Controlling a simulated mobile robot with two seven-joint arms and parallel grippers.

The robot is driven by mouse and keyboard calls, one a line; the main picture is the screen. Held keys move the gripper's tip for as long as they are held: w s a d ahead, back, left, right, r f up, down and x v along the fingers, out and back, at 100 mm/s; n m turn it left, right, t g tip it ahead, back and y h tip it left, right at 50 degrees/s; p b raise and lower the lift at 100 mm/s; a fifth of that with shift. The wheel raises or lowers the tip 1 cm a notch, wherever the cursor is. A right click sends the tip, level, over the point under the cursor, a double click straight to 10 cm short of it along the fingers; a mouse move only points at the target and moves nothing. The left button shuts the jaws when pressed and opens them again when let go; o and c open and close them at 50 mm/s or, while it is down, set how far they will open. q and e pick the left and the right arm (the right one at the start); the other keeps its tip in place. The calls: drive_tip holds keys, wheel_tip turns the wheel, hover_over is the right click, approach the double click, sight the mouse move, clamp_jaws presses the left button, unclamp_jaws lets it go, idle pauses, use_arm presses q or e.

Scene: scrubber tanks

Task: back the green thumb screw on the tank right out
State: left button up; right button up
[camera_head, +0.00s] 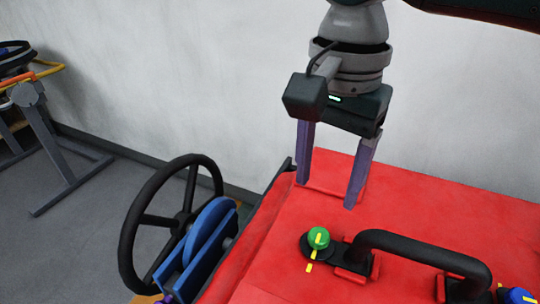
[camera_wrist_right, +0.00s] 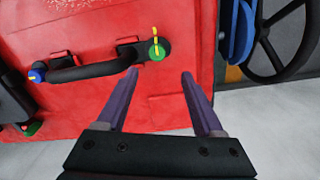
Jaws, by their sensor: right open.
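The green thumb screw (camera_head: 318,238) with a yellow mark sits on a black plate on top of the red tank (camera_head: 420,205). It also shows in the right wrist view (camera_wrist_right: 156,53), beyond the fingertips. My right gripper (camera_head: 328,195) points down, open and empty, above and behind the screw in the head view. In the right wrist view its two purple fingers (camera_wrist_right: 160,73) are spread apart, with nothing between them. The fingers do not touch the screw. My left gripper is not in view.
A black handle (camera_head: 420,248) arches up right beside the screw. A blue knob (camera_head: 517,297) is at the handle's far end. A black steering wheel (camera_head: 130,235) and a blue wheel (camera_head: 208,225) stand left of the tank. A pale wall (camera_head: 215,80) is behind.

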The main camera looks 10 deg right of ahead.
sight(319, 234)
drive_tip(key=f, duration=0.3)
drive_tip(key=f+b, duration=0.1)
drive_tip(key=f, duration=0.1)
drive_tip(key=f+b, duration=0.1)
drive_tip(key=f, duration=0.2)
drive_tip(key=shift+s+d+f, duration=0.15)
drive_tip(key=shift+s+f, duration=0.15)
drive_tip(key=shift+f, duration=0.4)
drive_tip(key=c, duration=0.3)
drive_tip(key=shift+w, duration=0.1)
clamp_jaws()
